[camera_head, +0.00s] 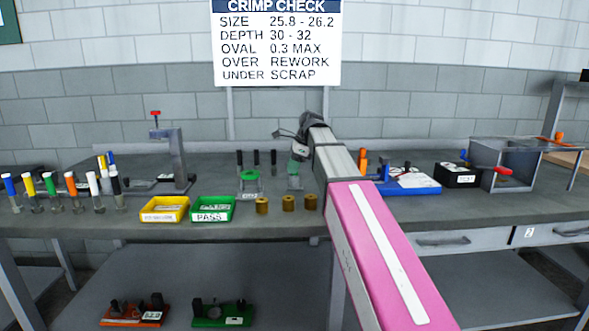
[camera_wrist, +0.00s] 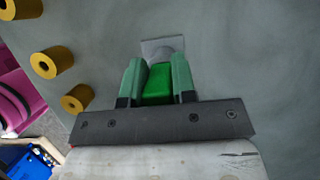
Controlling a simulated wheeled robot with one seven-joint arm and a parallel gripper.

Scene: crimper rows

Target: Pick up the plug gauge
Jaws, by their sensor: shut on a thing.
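The thing between my fingers, which I take to be the plug gauge (camera_wrist: 159,84), has a bright green body with a flat grey part (camera_wrist: 162,47) beyond it in the wrist view. My gripper (camera_wrist: 158,76) is shut on the green body, with one pale green finger on each side. In the head view my gripper (camera_head: 298,168) is over the bench behind the brass cylinders, and my arm hides part of that area. Whether the gauge touches the bench is hard to tell.
Three brass cylinders (camera_head: 288,202) stand near the bench's front edge, beside yellow (camera_head: 164,209) and green PASS (camera_head: 212,209) trays. A small green stand (camera_head: 250,182) and dark posts (camera_head: 257,158) are left of my gripper.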

